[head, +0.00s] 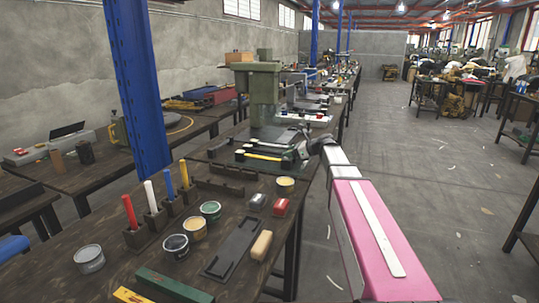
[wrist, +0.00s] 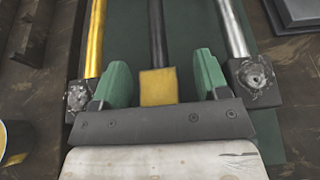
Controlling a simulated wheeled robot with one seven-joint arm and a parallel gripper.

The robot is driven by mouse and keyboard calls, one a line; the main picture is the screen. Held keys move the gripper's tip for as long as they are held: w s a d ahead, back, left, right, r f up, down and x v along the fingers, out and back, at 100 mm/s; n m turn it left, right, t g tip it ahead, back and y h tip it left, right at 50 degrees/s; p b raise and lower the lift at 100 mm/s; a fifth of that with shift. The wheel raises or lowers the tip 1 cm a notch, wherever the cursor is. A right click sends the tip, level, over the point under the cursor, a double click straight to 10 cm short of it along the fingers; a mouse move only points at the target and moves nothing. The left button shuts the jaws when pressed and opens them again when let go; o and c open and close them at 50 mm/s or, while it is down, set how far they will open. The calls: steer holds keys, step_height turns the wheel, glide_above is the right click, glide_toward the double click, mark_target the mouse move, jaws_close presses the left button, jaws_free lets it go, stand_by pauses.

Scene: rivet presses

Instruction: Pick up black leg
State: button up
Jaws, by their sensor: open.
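The black leg (wrist: 156,35) lies in the wrist view as a dark rod with a yellow square end block (wrist: 158,87). My gripper (wrist: 163,72) is open, its two green fingers apart on either side of this leg near the end block. There is a gap on both sides, and nothing is held. A yellow leg (wrist: 96,42) lies to the left and a silver leg (wrist: 233,28) to the right, both with dark end blocks. In the head view my gripper (head: 300,152) is at the bench beside the green press, and the black leg cannot be told apart there.
The legs lie on a dark green surface (wrist: 190,25). The green press (head: 264,95) stands behind on the bench (head: 225,185). Paint tins (head: 210,209), colored upright handles (head: 150,195) and a blue column (head: 140,90) are nearer. Open floor (head: 450,190) lies to the right.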

steer(key=c, duration=1.1)
